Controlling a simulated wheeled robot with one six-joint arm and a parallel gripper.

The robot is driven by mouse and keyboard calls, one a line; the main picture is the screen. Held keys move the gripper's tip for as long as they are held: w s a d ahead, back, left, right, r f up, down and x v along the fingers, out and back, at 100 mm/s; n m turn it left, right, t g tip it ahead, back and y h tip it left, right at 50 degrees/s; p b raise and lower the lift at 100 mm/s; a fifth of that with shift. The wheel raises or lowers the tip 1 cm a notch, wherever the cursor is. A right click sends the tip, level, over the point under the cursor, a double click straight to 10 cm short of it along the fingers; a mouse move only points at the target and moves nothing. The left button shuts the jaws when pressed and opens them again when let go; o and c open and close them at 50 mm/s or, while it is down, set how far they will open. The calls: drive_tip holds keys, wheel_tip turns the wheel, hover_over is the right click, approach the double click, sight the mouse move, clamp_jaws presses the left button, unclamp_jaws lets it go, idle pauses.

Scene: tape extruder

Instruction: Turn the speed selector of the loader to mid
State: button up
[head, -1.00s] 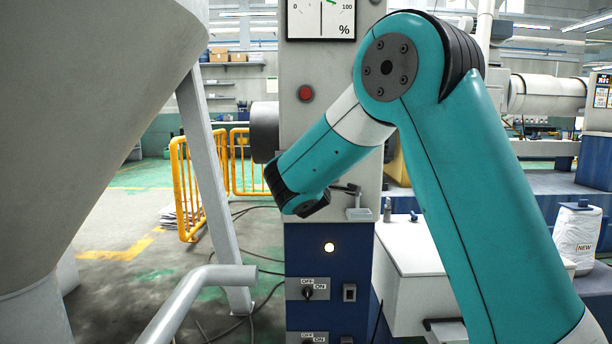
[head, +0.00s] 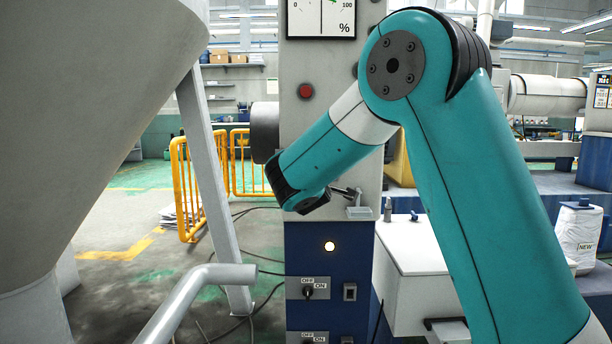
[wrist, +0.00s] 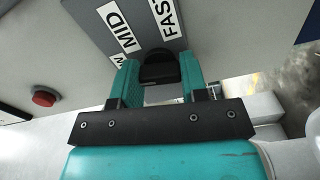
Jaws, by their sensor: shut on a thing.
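The speed selector is a black knob (wrist: 158,70) on a grey plate (wrist: 100,45), seen in the wrist view. White labels beside it read MID (wrist: 121,28) and FAST (wrist: 166,18); a third label at the left is mostly cut off. My gripper (wrist: 159,78) has its two teal fingers on either side of the knob and is shut on it. No pointer mark shows on the knob, so I cannot tell which label it points at. In the head view, my wrist is in front of the loader column (head: 330,140), and the knob and fingers are hidden.
A red button (head: 305,91) is on the column, also in the wrist view (wrist: 45,97). A dial (head: 320,17) is above it; a lit lamp (head: 329,246) and an OFF/ON switch (head: 308,291) are below. A grey hopper (head: 90,120) fills the left. Yellow railings (head: 190,185) stand behind.

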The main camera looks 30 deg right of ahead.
drive_tip(key=m+b, duration=0.1)
drive_tip(key=m, duration=0.1)
drive_tip(key=m+b, duration=0.2)
drive_tip(key=m, duration=0.1)
drive_tip(key=shift+f+m, duration=0.2)
drive_tip(key=shift+m, duration=0.1)
drive_tip(key=shift+r+m+b, duration=0.1)
drive_tip(key=shift+m+b, duration=1.4)
drive_tip(key=shift+m, duration=0.7)
drive_tip(key=o, duration=0.9)
drive_tip(key=p+v, duration=0.2)
drive_tip(key=v, duration=1.5)
drive_tip(key=shift+s+a, duration=0.2)
